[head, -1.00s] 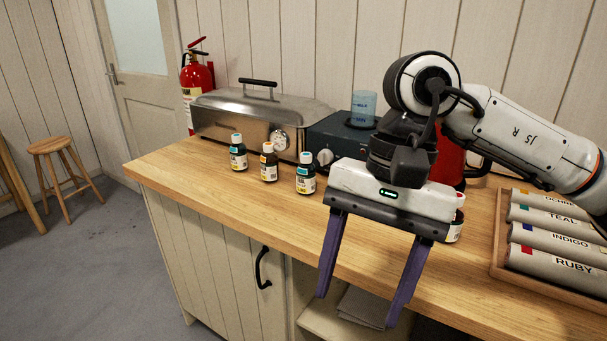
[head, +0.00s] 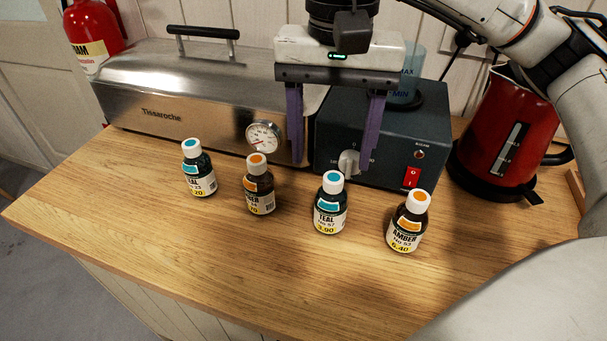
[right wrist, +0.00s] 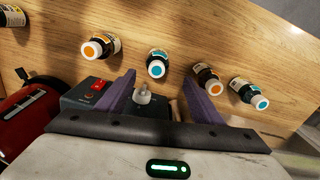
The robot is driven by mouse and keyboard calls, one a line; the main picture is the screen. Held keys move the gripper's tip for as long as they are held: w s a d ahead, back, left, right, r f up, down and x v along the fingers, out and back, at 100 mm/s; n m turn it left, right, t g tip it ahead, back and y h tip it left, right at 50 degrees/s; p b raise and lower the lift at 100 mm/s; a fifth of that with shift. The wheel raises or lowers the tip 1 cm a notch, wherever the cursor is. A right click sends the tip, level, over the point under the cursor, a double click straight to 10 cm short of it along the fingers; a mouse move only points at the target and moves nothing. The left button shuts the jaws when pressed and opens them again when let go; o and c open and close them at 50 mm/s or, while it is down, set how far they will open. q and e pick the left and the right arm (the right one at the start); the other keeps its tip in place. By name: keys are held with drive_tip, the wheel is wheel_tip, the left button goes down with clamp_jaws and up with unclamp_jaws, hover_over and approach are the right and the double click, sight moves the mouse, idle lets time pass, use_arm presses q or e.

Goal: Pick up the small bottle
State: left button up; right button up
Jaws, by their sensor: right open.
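Several small dark dye bottles stand upright in a row on the counter. In the head view, from left, they are a teal-capped bottle (head: 198,170), an orange-capped bottle (head: 259,186), a teal-capped bottle marked 3.90 (head: 330,206) and an orange-capped AMBER bottle marked 6.40 (head: 408,226). They look close in size. My right gripper (head: 333,163) is open and empty, its purple fingers pointing down behind the row, nearest the 3.90 bottle. In the right wrist view that bottle (right wrist: 157,65) shows between and beyond the fingertips. My left gripper is not in view.
A steel steamer (head: 190,95) and a dark control box (head: 382,140) with a blue beaker (head: 408,75) stand behind the bottles. A red kettle (head: 505,130) is at right. The wooden counter (head: 230,255) in front is clear. Another bottle (right wrist: 12,16) shows at the wrist view's corner.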

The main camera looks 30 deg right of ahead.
sight(332, 196)
drive_tip(key=f, duration=0.1)
drive_tip(key=s+f, duration=0.1)
drive_tip(key=f, duration=0.1)
drive_tip(key=shift+f, duration=0.6)
drive_tip(key=shift+w+d+f+p, duration=0.1)
drive_tip(key=shift+f+p, duration=0.15)
drive_tip(key=shift+f, duration=1.1)
drive_tip(key=shift+d+f+p, duration=0.1)
drive_tip(key=shift+f+p, duration=0.1)
drive_tip(key=shift+f, duration=1.1)
drive_tip(key=c, duration=1)
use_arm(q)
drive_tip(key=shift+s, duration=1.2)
use_arm(e)
drive_tip(key=shift+c, duration=1.1)
